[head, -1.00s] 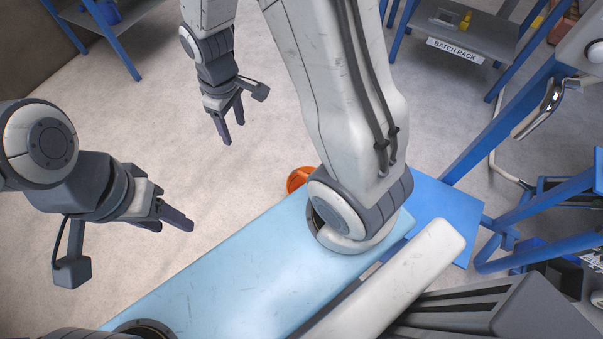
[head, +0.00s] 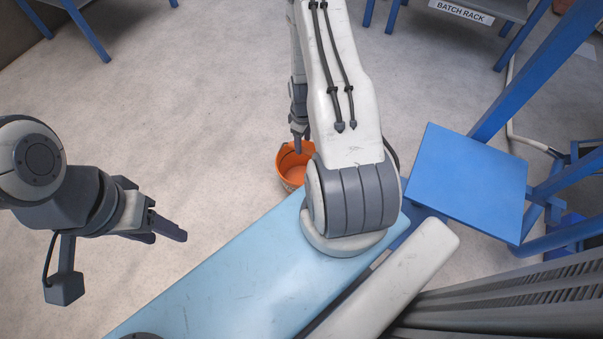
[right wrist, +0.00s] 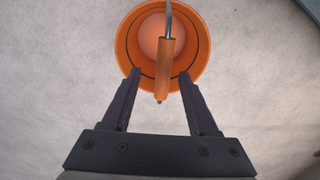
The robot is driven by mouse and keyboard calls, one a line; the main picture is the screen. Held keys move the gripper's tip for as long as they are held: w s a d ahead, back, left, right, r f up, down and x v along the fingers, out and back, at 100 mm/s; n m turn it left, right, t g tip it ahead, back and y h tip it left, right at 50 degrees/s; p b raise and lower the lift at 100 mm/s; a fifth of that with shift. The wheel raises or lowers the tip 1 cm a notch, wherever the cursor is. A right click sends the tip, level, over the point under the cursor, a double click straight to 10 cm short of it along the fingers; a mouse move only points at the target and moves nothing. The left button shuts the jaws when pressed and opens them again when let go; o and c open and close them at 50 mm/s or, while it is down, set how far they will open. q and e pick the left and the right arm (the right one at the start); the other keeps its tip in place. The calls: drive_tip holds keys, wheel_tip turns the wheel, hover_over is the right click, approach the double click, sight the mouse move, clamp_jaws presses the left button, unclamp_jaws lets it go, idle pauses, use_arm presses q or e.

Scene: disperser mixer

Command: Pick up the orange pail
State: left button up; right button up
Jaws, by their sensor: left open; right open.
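The orange pail (head: 287,168) stands on the floor beyond my light-blue base, partly hidden by my right arm. In the right wrist view the pail (right wrist: 198,48) is seen from above, with a pale inside bottom. Its wire handle with an orange grip (right wrist: 163,65) runs across the opening. My right gripper (head: 299,137) is over the pail. In the wrist view its open fingers (right wrist: 161,74) lie either side of the grip's lower end, with gaps on both sides. Contact is not visible. My left gripper (head: 168,232) is open and empty, away from the pail at left.
A blue platform (head: 468,183) with blue frame posts stands to the right of the pail. The batch rack (head: 480,10) is at the top right, and blue rack legs (head: 85,30) show at top left. The floor left of the pail is clear.

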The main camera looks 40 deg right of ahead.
sight(303, 147)
wheel_tip(303, 147, down, 3)
drive_tip(key=shift+a+f+b, duration=0.1)
drive_tip(key=shift+b, duration=0.5)
drive_tip(key=f+b, duration=0.1)
drive_tip(key=f, duration=0.1)
drive_tip(key=f+b, duration=0.2)
drive_tip(key=shift+a+f, duration=0.2)
drive_tip(key=shift+f, duration=0.1)
drive_tip(key=shift+f, duration=0.25)
clamp_jaws()
idle(1.2)
